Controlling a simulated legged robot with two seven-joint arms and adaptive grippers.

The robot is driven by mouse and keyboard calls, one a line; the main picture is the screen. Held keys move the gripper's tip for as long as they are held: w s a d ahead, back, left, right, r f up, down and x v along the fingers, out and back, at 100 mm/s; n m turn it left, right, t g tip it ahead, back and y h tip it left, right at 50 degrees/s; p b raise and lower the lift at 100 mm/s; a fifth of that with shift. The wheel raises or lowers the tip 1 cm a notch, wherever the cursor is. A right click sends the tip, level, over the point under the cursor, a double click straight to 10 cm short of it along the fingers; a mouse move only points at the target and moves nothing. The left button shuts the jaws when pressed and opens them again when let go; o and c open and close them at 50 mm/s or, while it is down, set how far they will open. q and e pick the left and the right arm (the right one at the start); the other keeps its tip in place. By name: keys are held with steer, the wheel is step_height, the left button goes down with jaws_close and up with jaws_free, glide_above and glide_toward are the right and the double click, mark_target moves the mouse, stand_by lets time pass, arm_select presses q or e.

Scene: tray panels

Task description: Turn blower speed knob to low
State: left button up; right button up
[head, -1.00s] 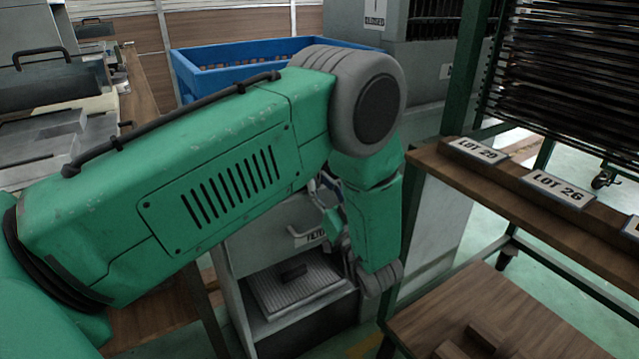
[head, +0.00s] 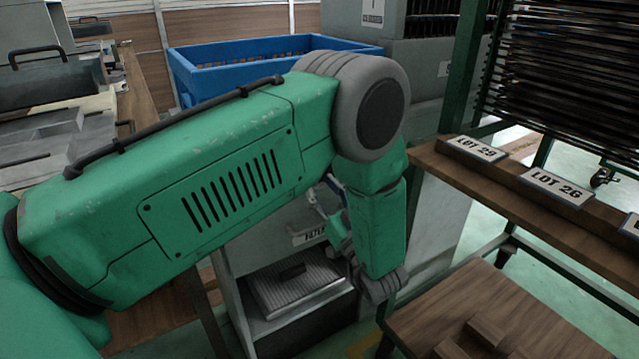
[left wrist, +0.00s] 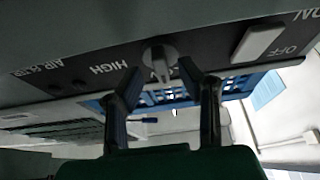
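The blower speed knob (left wrist: 160,62) is grey with a pale pointer bar. It sits on a dark panel strip (left wrist: 60,85) that shows upside down in the left wrist view, with a HIGH label to its left. My left gripper (left wrist: 162,72) is open, its two dark fingers on either side of the knob. I cannot tell whether they touch it. The right finger covers the panel just right of the knob. In the head view my green left arm hides the knob and most of the left gripper (head: 335,200). My right gripper is not in view.
A pale rocker switch (left wrist: 258,44) marked ON and OFF is right of the knob. In the head view, a grey cabinet with a filter tray (head: 295,290) stands below my arm, a blue bin (head: 200,72) behind, and a wooden shelf with lot labels (head: 430,160) at right.

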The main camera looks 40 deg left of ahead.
arm_select(q)
steer(key=v, duration=0.6)
steer(key=shift+d+f, duration=0.1)
steer(key=shift+f, duration=0.05)
stand_by(0.3)
